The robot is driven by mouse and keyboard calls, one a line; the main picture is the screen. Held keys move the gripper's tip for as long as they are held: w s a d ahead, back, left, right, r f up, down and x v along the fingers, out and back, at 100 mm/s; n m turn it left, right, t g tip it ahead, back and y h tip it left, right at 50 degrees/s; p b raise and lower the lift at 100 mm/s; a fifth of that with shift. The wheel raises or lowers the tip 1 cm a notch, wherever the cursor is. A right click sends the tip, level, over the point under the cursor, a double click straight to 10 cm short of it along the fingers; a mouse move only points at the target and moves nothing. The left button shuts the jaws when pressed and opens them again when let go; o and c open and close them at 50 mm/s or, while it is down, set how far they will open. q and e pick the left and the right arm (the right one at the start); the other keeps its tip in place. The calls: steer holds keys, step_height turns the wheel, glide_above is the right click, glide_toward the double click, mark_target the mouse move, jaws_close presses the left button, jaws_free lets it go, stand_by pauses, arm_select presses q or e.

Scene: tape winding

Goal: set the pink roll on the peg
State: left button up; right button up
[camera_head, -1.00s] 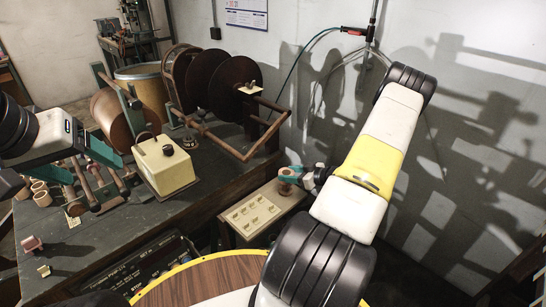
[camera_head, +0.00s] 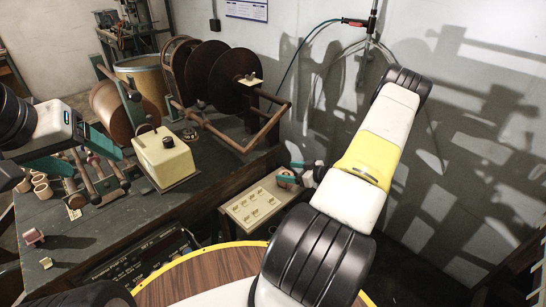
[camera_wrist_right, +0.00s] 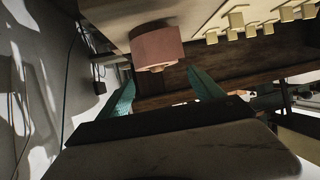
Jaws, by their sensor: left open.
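A pink roll (camera_head: 287,177) sits at the far right end of a cream board (camera_head: 236,210) with several small raised pieces, on a low stand. It also shows in the right wrist view (camera_wrist_right: 157,47), against the board's edge. My right gripper (camera_head: 294,172) is open, its teal fingers apart. In the right wrist view the fingers (camera_wrist_right: 160,82) lie to either side, with the roll just ahead between their tips. I cannot tell a peg under the roll. My left gripper (camera_head: 78,155) is open and empty above small rollers on the dark bench.
The dark bench (camera_head: 95,225) holds a cream box (camera_head: 163,158) with a black knob, large brown reels (camera_head: 235,77) and several small cups (camera_head: 41,185). A small pink piece (camera_head: 33,237) lies at its left. A round wooden table (camera_head: 205,272) is in front.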

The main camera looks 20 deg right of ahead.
steer(key=shift+s, duration=0.1)
steer(key=v, duration=0.7)
steer(key=shift+s+d, duration=0.15)
steer(key=shift+s, duration=0.1)
steer(key=shift+r, duration=0.15)
stand_by(0.3)
